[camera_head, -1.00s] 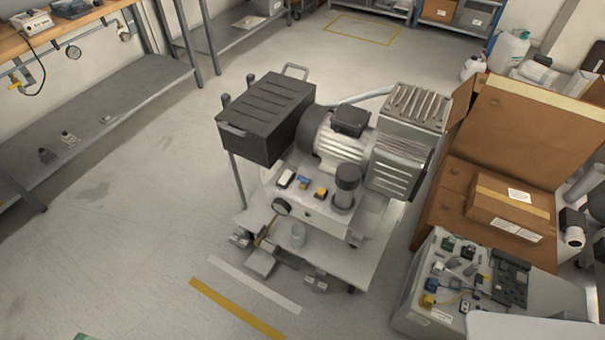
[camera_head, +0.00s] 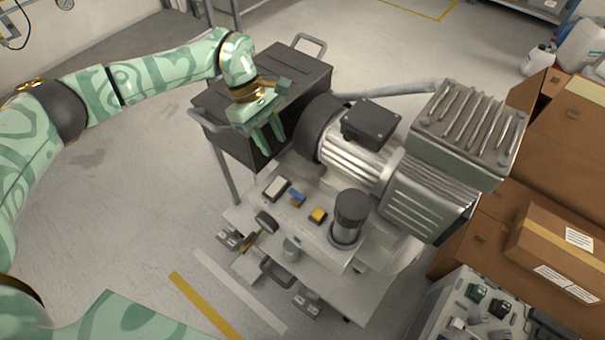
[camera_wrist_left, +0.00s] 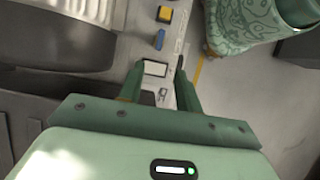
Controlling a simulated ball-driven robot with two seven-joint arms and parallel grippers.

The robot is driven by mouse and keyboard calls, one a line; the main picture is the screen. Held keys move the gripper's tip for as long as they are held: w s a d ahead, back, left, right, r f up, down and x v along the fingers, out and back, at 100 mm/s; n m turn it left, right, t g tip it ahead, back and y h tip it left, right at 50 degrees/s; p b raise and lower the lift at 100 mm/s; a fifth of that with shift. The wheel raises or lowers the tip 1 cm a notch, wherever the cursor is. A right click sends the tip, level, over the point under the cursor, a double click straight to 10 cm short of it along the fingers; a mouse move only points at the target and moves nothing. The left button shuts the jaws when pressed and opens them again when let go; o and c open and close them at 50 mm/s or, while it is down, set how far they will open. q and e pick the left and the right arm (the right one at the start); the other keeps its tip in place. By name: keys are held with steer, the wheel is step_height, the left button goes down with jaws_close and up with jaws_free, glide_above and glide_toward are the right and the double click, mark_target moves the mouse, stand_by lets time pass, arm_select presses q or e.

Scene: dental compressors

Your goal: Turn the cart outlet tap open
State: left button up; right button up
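The cart (camera_head: 345,290) carries a compressor with a silver motor (camera_head: 350,165). On its front edge are a round dark gauge (camera_head: 267,222) and a small brass-coloured fitting (camera_head: 250,243), which may be the outlet tap; its setting is too small to tell. My left gripper (camera_head: 273,148) points down in front of the black box (camera_head: 290,85), above and behind the gauge and fitting. It is open and empty, and its parted fingers show in the left wrist view (camera_wrist_left: 159,68). My right gripper is out of view.
White, blue and yellow (camera_head: 317,215) switches and a dark-capped cylinder (camera_head: 350,215) stand on the cart panel. Cardboard boxes (camera_head: 555,240) and a grey equipment case (camera_head: 450,300) crowd the right side. The floor left of the cart is clear, with yellow and white stripes.

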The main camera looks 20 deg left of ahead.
arm_select(q)
steer(key=b, duration=0.2)
glide_toward(296, 193)
steer(key=b+x, duration=0.3)
steer(key=x, duration=0.5)
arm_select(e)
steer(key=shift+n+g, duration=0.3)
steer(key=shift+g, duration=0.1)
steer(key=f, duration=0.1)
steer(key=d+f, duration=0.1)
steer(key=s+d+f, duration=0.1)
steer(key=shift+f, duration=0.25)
arm_select(q)
jaws_close()
